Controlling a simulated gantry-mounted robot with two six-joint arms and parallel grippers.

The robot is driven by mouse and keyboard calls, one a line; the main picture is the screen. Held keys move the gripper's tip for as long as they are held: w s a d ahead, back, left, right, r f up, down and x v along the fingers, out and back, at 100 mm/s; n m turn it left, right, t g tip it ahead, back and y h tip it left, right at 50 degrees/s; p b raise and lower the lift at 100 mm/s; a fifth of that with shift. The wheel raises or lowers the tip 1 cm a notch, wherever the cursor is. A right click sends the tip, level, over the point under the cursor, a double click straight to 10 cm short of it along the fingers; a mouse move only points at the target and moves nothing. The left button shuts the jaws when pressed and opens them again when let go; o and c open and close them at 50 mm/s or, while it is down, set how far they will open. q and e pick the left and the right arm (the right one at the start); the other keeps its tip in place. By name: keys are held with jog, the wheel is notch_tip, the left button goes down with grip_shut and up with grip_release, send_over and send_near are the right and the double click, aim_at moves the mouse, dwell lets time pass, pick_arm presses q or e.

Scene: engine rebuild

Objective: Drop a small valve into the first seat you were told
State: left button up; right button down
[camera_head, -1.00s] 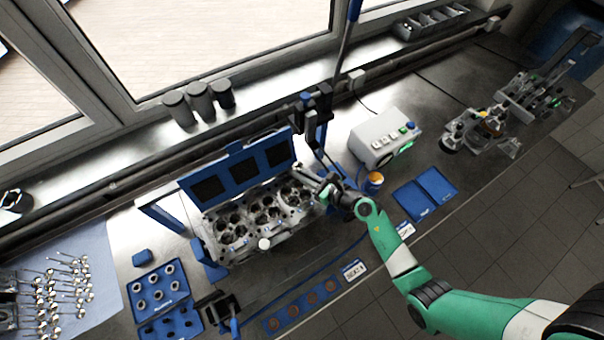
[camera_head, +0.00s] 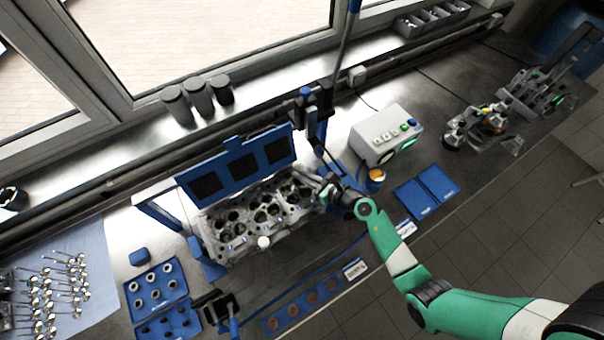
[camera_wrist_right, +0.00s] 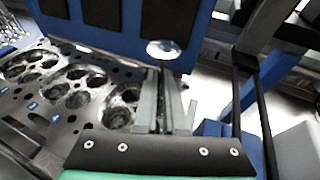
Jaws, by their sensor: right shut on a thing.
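My right gripper (camera_head: 318,184) is at the right end of the grey cylinder head (camera_head: 245,240), its arm coming in from the right. In the right wrist view the gripper (camera_wrist_right: 161,100) is shut on a small valve (camera_wrist_right: 163,49), whose round shiny disc shows beyond the fingertips. The valve is above the right end of the head, beside the last chamber; I cannot tell whether it touches. The head (camera_wrist_right: 60,108) shows several round chambers with valve seats (camera_wrist_right: 86,76). Many loose valves (camera_head: 45,290) lie on a light cloth at the left. My left gripper is not in view.
A blue panel with dark square openings (camera_head: 238,172) stands behind the head. Blue trays of rings (camera_head: 152,270) lie at left. A grey control box (camera_head: 385,135), orange-topped can (camera_head: 375,177) and blue tray (camera_head: 427,193) are at right. A blue post (camera_head: 345,50) rises behind.

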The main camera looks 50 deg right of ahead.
aim_at(302, 184)
jog(key=shift+f+b, duration=1.4)
jog(key=shift+f, duration=0.35)
jog(key=c, duration=0.9)
grip_release()
jog(key=shift+r, duration=0.15)
